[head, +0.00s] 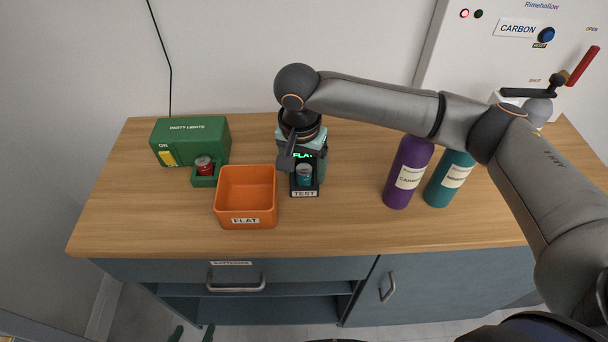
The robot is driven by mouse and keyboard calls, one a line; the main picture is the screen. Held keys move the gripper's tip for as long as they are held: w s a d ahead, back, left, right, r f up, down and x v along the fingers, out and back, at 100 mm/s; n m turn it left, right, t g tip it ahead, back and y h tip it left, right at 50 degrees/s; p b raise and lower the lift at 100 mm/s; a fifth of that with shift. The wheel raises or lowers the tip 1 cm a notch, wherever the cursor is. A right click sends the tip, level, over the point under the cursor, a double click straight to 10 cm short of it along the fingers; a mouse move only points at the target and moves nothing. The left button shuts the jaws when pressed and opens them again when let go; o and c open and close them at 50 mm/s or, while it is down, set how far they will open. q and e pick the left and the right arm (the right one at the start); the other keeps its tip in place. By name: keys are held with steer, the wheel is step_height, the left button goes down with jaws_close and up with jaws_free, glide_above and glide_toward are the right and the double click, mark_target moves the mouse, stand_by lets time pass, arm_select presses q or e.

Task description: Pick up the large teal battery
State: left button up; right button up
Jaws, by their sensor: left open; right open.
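The teal battery (304,175) stands upright in the slot of the tester (318,168), which is labelled TEST and has a green display reading FLAT. My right arm reaches in from the right. My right gripper (300,156) points down in front of the tester, just above the battery. It is open, with one dark finger to the battery's upper left; the other is hard to make out against the tester. I cannot tell whether a finger touches the battery. My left gripper is not clearly seen.
An orange bin (246,222) labelled FLAT stands left of the tester. Further left is a green PARTY LIGHTS box (197,137) with a red battery (204,164) in its holder. A purple bottle (404,183) and a teal bottle (448,185) stand right. The front middle counter is clear.

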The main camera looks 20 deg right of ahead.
steer(key=shift+c, duration=0.3)
jaws_close()
stand_by(0.3)
